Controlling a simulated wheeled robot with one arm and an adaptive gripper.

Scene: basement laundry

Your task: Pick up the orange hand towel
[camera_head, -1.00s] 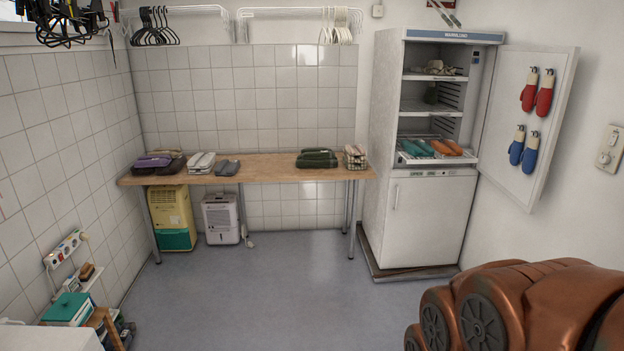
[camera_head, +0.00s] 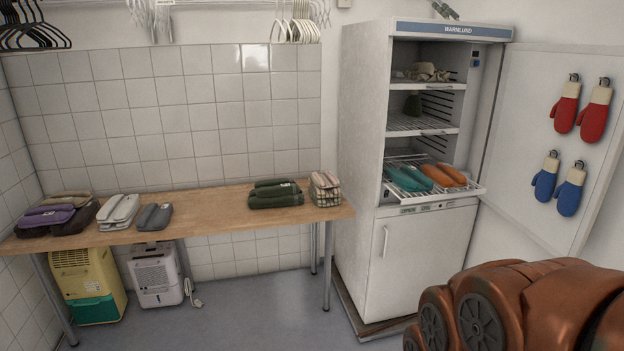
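Two orange rolled or folded cloths, the likely orange hand towel (camera_head: 444,174) among them, lie on the pulled-out wire rack (camera_head: 474,190) in the open white cabinet (camera_head: 367,130). Teal cloths (camera_head: 408,178) lie beside them on the left of the same rack. I cannot tell whether the orange cloth is one towel or two. My copper-coloured arm fills the lower right, well in front of the cabinet. My gripper is not in view.
The wooden table (camera_head: 220,205) left of the cabinet bears several folded cloths, including a green stack (camera_head: 275,194). The cabinet door (camera_head: 535,120) stands open to the right, with red mittens (camera_head: 565,108) and blue mittens (camera_head: 570,192) on it. Floor (camera_head: 250,310) before the table is clear.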

